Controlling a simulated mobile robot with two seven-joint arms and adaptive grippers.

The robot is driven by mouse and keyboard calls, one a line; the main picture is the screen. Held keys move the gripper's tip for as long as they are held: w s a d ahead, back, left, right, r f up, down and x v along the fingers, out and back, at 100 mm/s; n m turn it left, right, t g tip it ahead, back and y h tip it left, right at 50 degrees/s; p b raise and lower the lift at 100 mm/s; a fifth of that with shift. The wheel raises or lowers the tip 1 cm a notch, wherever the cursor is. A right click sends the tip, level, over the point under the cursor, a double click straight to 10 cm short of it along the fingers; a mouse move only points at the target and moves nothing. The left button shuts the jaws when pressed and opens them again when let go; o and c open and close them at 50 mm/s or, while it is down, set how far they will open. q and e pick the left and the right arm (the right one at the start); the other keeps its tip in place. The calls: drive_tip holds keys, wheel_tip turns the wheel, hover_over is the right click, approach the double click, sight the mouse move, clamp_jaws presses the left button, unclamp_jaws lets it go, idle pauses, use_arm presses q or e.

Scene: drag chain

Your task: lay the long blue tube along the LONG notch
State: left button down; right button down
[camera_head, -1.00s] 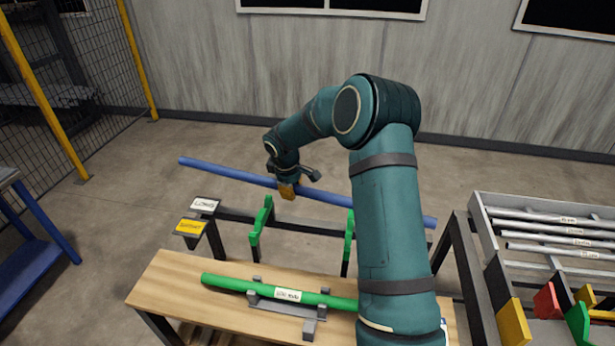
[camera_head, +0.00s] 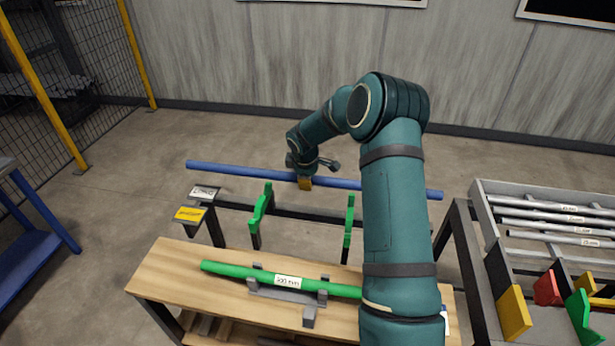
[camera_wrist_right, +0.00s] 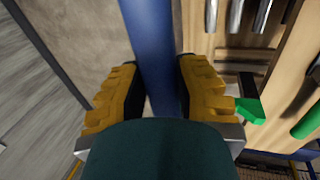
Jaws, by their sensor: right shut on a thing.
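The long blue tube (camera_head: 245,171) is held nearly level above and behind the rack in the head view. My right gripper (camera_head: 305,182) is shut on it near its middle. In the right wrist view the tube (camera_wrist_right: 152,45) runs between the yellow fingers of my gripper (camera_wrist_right: 160,95). The rack has a dark rail (camera_head: 300,219) with two green notched brackets, a left one (camera_head: 262,208) and a right one (camera_head: 349,222). A white label (camera_head: 204,192), apparently reading LONG, and a yellow label (camera_head: 190,214) sit at its left end. My left gripper is not in view.
A wooden bench (camera_head: 165,280) in front holds a green tube (camera_head: 235,271) in a grey cradle (camera_head: 288,291). A rack of grey tubes (camera_head: 545,212) stands at the right, with coloured brackets below. A blue-framed table (camera_head: 40,215) is at the left.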

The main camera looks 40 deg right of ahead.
wheel_tip(320, 180, down, 7)
drive_tip(key=b, duration=0.4)
drive_tip(key=shift+r, duration=0.15)
drive_tip(key=c, duration=0.7)
unclamp_jaws()
drive_tip(key=v, duration=1.2)
drive_tip(key=shift+a, duration=0.1)
